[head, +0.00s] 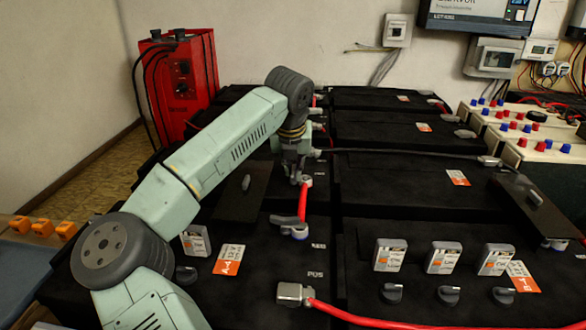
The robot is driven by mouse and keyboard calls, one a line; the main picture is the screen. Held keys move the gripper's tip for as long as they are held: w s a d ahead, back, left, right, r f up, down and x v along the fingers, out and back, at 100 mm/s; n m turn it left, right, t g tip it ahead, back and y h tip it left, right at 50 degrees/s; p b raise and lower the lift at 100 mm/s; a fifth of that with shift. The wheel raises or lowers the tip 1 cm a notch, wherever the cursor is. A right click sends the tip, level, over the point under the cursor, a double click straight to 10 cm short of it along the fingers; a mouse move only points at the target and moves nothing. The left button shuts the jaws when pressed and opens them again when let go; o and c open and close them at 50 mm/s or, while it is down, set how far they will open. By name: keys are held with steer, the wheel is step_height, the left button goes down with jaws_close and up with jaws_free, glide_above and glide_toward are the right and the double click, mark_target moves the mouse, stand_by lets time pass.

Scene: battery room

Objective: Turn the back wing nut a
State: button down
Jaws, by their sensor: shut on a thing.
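My gripper (297,179) points down at the upper end of a short red cable (303,203), on a battery left of the middle gap. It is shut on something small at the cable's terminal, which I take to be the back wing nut. The fingers hide the nut, so its shape and angle cannot be told. The cable's grey lower terminal (294,229) shows on the battery (262,272) in front.
A black cover with a grey handle (246,184) lies left of my gripper, close under my arm. A similar cover (533,203) is at right. A black cable (400,151) runs right. A red charger (180,75) stands behind left. Another red cable (400,322) crosses the front.

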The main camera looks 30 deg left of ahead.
steer(key=c, duration=1.7)
jaws_free()
steer(key=v, duration=1.2)
